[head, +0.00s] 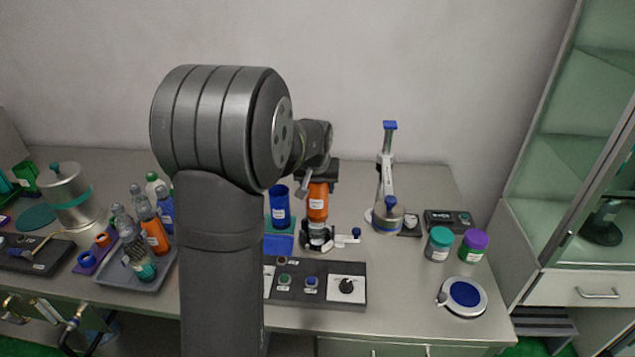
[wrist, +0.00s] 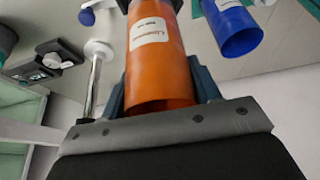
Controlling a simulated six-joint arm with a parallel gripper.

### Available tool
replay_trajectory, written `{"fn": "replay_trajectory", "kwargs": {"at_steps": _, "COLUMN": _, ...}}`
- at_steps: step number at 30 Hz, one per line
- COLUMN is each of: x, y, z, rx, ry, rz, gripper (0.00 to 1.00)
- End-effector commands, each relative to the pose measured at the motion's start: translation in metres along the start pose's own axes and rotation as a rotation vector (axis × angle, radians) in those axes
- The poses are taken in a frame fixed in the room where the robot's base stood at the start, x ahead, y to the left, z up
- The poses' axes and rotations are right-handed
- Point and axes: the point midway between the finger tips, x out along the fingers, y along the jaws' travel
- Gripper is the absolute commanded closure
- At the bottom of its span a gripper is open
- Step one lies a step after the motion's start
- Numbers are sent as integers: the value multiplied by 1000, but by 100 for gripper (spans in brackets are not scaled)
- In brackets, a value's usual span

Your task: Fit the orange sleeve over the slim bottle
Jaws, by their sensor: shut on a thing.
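The orange sleeve (head: 317,203) is upright with a white label, and it fills the middle of the wrist view (wrist: 160,75). My gripper (head: 318,180) is shut on it, with one dark finger on each side in the wrist view (wrist: 160,88). The sleeve is directly above a small black-and-silver holder (head: 317,236). I cannot tell whether its lower end touches the holder. No slim bottle shows clearly there; whether one is inside the sleeve is hidden.
A blue sleeve (head: 279,206) stands close left of the orange one. A control panel (head: 316,285) lies in front. A white stand with a blue top (head: 388,165) and two lidded jars (head: 438,245) are to the right. A tray (head: 150,283) with several bottles is at left.

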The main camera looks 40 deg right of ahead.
Motion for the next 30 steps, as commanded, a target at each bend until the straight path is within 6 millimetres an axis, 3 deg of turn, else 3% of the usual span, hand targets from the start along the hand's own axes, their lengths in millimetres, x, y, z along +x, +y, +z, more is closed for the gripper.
{"fn": "replay_trajectory", "kwargs": {"at_steps": 15, "x": 19, "y": 0, "z": 8, "rx": 0, "ry": -1, "rz": 0, "gripper": 64}}
{"fn": "replay_trajectory", "kwargs": {"at_steps": 25, "x": 20, "y": 0, "z": 8, "rx": 0, "ry": 0, "rz": 0, "gripper": 64}}
{"fn": "replay_trajectory", "kwargs": {"at_steps": 26, "x": 20, "y": 0, "z": 8, "rx": 0, "ry": 0, "rz": 0, "gripper": 41}}
{"fn": "replay_trajectory", "kwargs": {"at_steps": 30, "x": 20, "y": 0, "z": 8, "rx": 0, "ry": 0, "rz": 0, "gripper": 18}}
